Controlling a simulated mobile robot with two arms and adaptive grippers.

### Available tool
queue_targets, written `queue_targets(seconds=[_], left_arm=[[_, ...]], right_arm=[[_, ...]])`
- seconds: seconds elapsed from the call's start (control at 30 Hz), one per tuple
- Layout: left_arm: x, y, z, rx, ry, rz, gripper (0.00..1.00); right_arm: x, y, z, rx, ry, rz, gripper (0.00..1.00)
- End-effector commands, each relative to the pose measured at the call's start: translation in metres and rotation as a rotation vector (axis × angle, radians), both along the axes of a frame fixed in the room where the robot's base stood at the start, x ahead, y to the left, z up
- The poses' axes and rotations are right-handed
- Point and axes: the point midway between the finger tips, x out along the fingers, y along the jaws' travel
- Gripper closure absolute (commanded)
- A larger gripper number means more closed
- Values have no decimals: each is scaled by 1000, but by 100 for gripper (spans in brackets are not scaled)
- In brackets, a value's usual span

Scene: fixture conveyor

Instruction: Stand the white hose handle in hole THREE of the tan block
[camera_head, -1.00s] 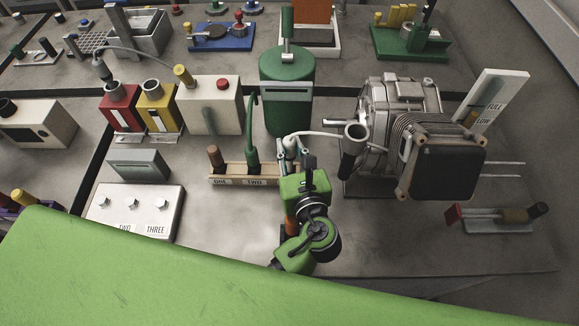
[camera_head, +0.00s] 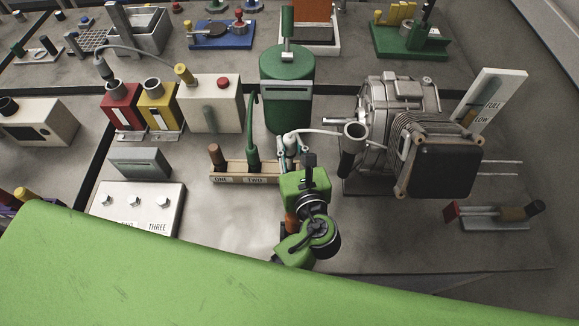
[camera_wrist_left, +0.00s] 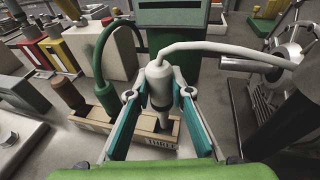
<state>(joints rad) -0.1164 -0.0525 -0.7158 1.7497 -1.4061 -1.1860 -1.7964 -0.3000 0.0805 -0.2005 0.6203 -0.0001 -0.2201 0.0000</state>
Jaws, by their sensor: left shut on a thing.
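The tan block (camera_head: 238,180) stands mid-table with labels ONE and TWO readable in the head view; THREE reads in the left wrist view, where the block (camera_wrist_left: 112,130) also shows. A brown handle (camera_head: 215,156) stands in hole ONE and a green hose handle (camera_head: 253,155) in hole TWO. My left gripper (camera_head: 287,156) is shut on the white hose handle (camera_wrist_left: 159,82), which is roughly upright at the THREE end. Its narrow lower end points down at the block; I cannot tell whether it is inside the hole. My right gripper is not in view.
The white hose (camera_wrist_left: 215,50) runs right from the handle toward the metal engine (camera_head: 400,110). A green canister (camera_head: 287,95) stands close behind the block. A white switch panel (camera_head: 138,208) lies to the front left.

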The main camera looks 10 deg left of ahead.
Motion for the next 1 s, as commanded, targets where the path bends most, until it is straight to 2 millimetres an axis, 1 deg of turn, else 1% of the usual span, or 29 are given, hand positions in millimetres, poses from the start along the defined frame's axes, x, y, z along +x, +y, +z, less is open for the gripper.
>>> queue_targets(seconds=[0.4, 1.0], left_arm=[[0, 0, -13, 1, -2, 0, 100], [0, 2, -12, -1, -1, 7, 100]], right_arm=[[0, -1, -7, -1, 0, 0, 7], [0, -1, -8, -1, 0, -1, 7]])
